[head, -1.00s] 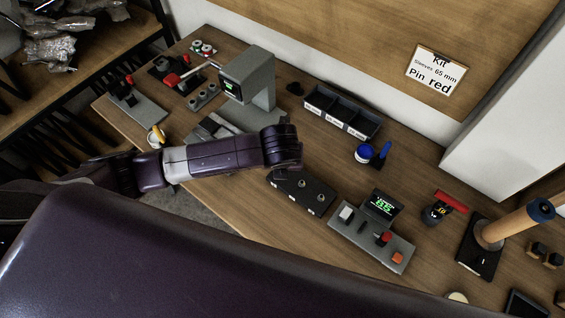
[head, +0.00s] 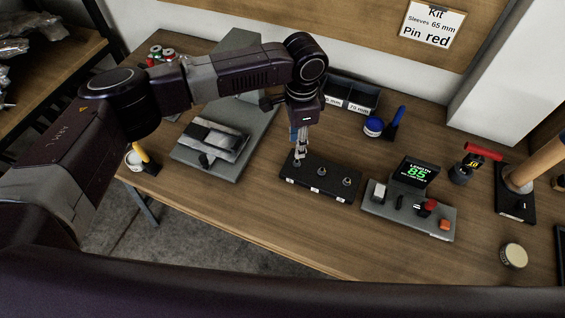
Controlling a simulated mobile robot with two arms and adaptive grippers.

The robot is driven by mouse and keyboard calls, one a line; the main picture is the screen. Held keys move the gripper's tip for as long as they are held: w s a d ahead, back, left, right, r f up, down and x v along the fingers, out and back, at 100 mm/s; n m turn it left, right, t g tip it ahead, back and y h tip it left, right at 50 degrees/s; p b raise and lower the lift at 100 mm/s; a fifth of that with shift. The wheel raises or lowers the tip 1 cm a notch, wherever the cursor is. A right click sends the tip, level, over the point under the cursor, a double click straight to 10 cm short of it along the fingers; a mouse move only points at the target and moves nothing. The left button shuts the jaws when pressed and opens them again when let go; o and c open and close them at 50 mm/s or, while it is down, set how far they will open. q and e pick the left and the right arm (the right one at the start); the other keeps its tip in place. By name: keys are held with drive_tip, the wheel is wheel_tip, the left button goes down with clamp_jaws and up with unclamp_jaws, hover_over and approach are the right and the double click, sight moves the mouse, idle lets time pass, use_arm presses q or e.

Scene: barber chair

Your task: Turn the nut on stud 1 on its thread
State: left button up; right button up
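A black block (head: 333,184) with a row of studs and small white labels along its front lies on the table in the middle of the head view. The middle stud (head: 322,171) and the right stud (head: 347,182) show, each with a metal nut. My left gripper (head: 299,157) points down at the left end of the block, over the place of the left stud. Its fingers hide that stud and its nut, so I cannot tell whether they grip the nut. The stud numbers are too small to read. My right gripper is out of view.
Right of the block stands a grey device (head: 408,208) with a display reading LENGTH 85. Behind are a dark bin (head: 352,94) and a blue-lidded jar (head: 374,127). A grey press base (head: 232,165) stands left. Bare table lies in front.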

sight(297, 162)
use_arm(q)
drive_tip(key=shift+w, duration=0.1)
drive_tip(key=shift+f, duration=0.3)
wheel_tip(297, 162, down, 6)
drive_tip(key=shift+d+f+p, duration=0.1)
drive_tip(key=shift+d+p, duration=0.05)
drive_tip(key=shift+p, duration=0.7)
drive_tip(key=shift+f, duration=0.4)
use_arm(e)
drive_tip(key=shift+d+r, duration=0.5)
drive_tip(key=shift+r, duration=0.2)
use_arm(q)
drive_tip(key=shift+c, duration=0.4)
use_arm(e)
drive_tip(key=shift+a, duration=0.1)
use_arm(q)
clamp_jaws()
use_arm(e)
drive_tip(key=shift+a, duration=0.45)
